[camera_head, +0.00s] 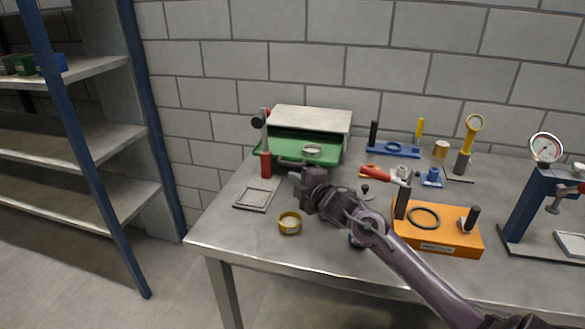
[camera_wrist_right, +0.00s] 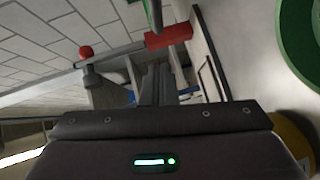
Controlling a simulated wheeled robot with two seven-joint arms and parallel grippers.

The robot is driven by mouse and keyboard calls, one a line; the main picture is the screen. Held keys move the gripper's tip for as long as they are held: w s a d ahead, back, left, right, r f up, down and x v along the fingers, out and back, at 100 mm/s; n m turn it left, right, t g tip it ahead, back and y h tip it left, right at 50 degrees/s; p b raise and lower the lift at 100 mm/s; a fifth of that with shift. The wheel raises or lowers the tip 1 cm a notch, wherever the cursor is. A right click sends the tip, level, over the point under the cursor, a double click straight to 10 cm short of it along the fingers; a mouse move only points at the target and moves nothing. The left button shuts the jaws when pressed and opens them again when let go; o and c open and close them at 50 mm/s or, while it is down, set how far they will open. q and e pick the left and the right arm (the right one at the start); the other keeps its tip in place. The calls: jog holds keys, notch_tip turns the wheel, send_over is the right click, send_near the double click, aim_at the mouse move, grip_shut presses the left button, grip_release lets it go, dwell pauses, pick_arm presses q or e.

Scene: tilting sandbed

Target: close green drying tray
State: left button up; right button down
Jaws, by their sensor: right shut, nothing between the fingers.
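The green drying tray (camera_head: 284,148) sticks out of the front of a pale box (camera_head: 315,119) at the back left of the bench, so it is open. A small round dish (camera_head: 312,150) lies on it. My right gripper (camera_head: 298,180) is just in front of the tray, near its right front part. I cannot tell whether it touches the tray. In the right wrist view my fingers (camera_wrist_right: 158,86) are together with nothing between them. My left gripper is not in view.
A stand with a red base (camera_head: 266,164) is by the tray's left front. A flat grey frame (camera_head: 257,194) and a brass ring (camera_head: 290,223) lie in front. An orange block (camera_head: 437,234), blue fixture (camera_head: 394,150) and gauge stand (camera_head: 540,190) are to the right.

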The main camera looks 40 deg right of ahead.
aim_at(286, 165)
jog(key=w, duration=0.3)
jog(key=shift+w, duration=0.15)
jog(key=shift+w+d+f+p, duration=0.25)
jog(key=shift+w+d+p, duration=0.05)
jog(key=shift+w+d, duration=0.3)
jog(key=shift+w+d+f+p, duration=0.2)
jog(key=shift+w+d+p, duration=0.1)
jog(key=shift+w+d, duration=0.25)
jog(key=shift+w+d+f, duration=0.2)
jog(key=shift+d, duration=0.15)
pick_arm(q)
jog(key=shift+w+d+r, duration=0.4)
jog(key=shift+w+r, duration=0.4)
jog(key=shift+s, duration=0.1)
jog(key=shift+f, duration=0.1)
